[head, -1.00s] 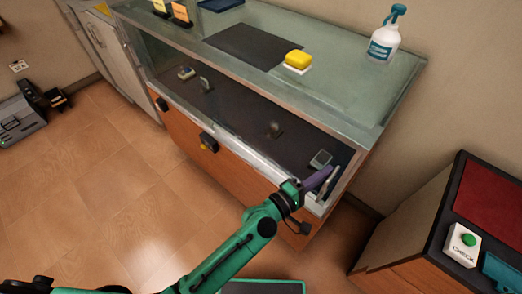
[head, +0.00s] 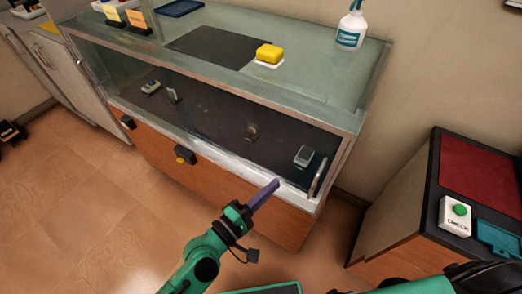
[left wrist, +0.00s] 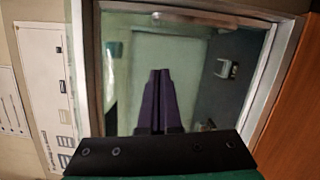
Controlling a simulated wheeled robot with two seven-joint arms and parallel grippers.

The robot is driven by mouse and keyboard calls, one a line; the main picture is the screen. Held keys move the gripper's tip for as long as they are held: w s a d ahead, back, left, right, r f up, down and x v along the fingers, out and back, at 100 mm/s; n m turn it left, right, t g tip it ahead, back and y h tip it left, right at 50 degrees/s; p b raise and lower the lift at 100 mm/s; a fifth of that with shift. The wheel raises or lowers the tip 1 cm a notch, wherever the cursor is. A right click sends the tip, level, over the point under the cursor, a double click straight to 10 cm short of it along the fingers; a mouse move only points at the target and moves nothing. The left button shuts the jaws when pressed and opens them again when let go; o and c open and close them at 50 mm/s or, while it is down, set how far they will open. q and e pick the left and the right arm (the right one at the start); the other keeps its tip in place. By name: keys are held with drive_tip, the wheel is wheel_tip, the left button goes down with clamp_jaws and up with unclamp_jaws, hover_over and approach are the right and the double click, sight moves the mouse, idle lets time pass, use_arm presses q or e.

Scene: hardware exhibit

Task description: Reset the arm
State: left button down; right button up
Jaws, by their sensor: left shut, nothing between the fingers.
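My left gripper (head: 264,193) has purple fingers and is shut and empty. In the head view it appears in front of the glass display case (head: 225,110), left of the metal handle (head: 318,177) at the case's right front edge. In the left wrist view the closed fingers (left wrist: 160,100) point toward the glass, with a small grey device (left wrist: 227,68) at their right. Part of my right arm shows at the bottom right of the head view, dark and green; I cannot make out its gripper there.
A yellow sponge (head: 268,53) and a spray bottle (head: 351,27) stand on the case top. A cabinet at right bears a red mat (head: 482,168) and a green CHECK button (head: 460,210). Open wooden floor (head: 85,200) lies at left.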

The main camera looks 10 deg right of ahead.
use_arm(q)
drive_tip(key=shift+d, duration=0.15)
drive_tip(key=w+a+f+m+g+y, duration=0.1)
drive_tip(key=a+f+m+y, duration=0.15)
drive_tip(key=a+f, duration=0.55)
drive_tip(key=a+f+m+g+y, duration=0.1)
drive_tip(key=a+f+y, duration=0.3)
drive_tip(key=f, duration=0.8)
drive_tip(key=w+a+f+m+y, duration=0.1)
drive_tip(key=a+f+m+y, duration=0.15)
drive_tip(key=a+f, duration=0.5)
drive_tip(key=s+a+f+m+g+y, duration=0.25)
drive_tip(key=s+a+f, duration=0.55)
drive_tip(key=f, duration=0.4)
drive_tip(key=s+a+f+m+g+y, duration=0.1)
drive_tip(key=s+f+g, duration=0.1)
drive_tip(key=s, duration=0.4)
drive_tip(key=s+a+f+m+g+y, duration=0.1)
drive_tip(key=s+a+f, duration=0.1)
drive_tip(key=s, duration=0.4)
drive_tip(key=s+a+f+m+g+y, duration=0.1)
drive_tip(key=s+a+f+g, duration=0.1)
drive_tip(key=s, duration=0.5)
drive_tip(key=shift+a+f+m+g, duration=0.25)
drive_tip(key=shift+f+m+g, duration=0.1)
drive_tip(key=shift+f, duration=0.45)
